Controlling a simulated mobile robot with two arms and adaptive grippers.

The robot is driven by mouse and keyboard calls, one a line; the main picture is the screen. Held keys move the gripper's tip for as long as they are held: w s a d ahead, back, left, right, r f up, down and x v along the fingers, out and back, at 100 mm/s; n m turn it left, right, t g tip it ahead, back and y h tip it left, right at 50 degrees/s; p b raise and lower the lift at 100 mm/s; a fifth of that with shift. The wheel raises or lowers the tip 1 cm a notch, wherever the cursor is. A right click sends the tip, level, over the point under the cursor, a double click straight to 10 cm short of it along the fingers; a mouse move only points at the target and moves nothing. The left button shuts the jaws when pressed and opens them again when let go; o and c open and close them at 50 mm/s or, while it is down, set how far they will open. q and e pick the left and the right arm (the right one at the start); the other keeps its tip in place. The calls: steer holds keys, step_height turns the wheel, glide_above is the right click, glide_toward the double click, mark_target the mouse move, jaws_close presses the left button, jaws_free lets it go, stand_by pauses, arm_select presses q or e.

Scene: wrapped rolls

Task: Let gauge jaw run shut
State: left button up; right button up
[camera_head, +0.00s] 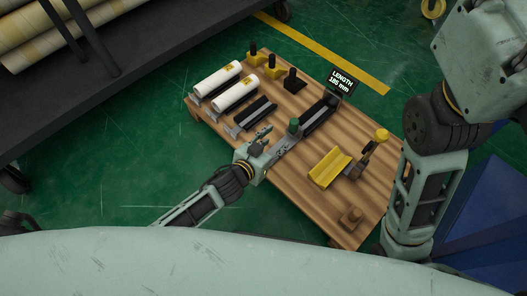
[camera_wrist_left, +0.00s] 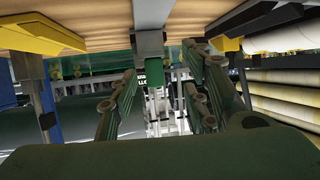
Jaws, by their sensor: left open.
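The length gauge (camera_head: 322,114) lies on the wooden bench top, with a dark rail and a display (camera_head: 341,83) reading "LENGTH 185 mm". Its jaw carries a green knob (camera_head: 293,124) near the rail's lower-left end. My left gripper (camera_head: 266,137) is open, just left of the knob. In the left wrist view the green knob (camera_wrist_left: 154,101) appears in the gap between the open fingers, below a grey block (camera_wrist_left: 150,46). No finger visibly touches it; the depth is hard to judge. My right arm shows at right, but its gripper is out of view.
Two white wrapped rolls (camera_head: 217,80) lie at the bench's left, beside an empty dark cradle (camera_head: 254,113). A yellow trough (camera_head: 329,168) and a brown block (camera_head: 351,216) stand to the right. A rack of rolls (camera_head: 60,30) is at upper left.

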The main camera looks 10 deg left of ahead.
arm_select(q)
steer(key=v, duration=0.9)
steer(key=shift+s+r, duration=0.25)
steer(key=shift+s, duration=0.05)
